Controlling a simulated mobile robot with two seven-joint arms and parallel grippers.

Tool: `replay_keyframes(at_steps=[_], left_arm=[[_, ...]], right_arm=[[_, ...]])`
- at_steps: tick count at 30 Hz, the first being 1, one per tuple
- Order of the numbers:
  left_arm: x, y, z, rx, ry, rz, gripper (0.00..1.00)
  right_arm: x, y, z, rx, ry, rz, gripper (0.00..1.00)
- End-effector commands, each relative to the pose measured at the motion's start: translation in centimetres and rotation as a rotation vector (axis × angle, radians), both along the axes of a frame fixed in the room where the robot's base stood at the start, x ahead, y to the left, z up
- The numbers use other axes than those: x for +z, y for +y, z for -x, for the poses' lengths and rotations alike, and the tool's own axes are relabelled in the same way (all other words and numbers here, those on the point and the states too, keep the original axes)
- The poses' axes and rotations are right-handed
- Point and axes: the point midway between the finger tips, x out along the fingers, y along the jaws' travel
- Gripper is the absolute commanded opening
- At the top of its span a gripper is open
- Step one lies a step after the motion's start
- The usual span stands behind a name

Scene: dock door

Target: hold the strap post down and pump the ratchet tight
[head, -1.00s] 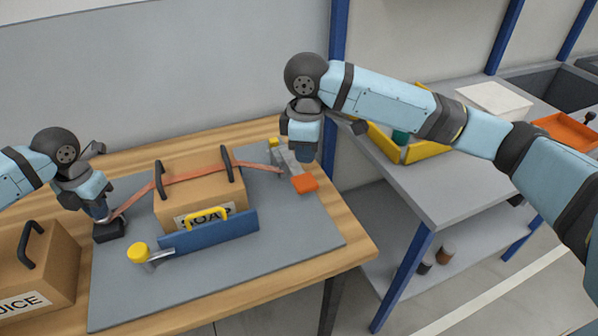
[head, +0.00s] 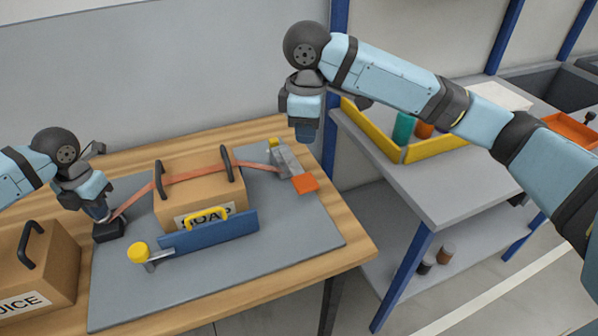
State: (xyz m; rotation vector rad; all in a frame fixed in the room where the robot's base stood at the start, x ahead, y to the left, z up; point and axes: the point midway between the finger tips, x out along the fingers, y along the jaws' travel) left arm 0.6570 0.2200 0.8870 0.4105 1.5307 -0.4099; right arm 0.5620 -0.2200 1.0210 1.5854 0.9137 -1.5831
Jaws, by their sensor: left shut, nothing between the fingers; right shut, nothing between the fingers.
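The orange strap (head: 197,174) runs over a cardboard soap box (head: 172,213) from the dark strap post (head: 108,231) at left to the grey ratchet (head: 284,158) at right. The ratchet's handle ends in an orange pad (head: 305,183), low near the mat. My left gripper (head: 101,217) is shut, its tip down at the top of the post; the exact contact is hard to see. My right gripper (head: 305,138) is shut and empty, above and apart from the ratchet handle.
A blue fence (head: 210,234) with a yellow handle and a yellow-knobbed clamp (head: 138,253) stand before the box on the grey mat (head: 240,275). A juice box (head: 45,265) is at left. A side table (head: 430,190) at right holds a yellow-walled tray (head: 380,139).

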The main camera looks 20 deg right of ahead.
Motion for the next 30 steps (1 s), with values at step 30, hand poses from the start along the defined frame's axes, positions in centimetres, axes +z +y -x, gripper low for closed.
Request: replay_keyframes(at_steps=[30], left_arm=[[7.1, 0.0, 0.0, 0.000, 0.000, -0.001, 0.00]], right_arm=[[3.8, 0.0, 0.0, 0.000, 0.000, 0.000, 0.00]])
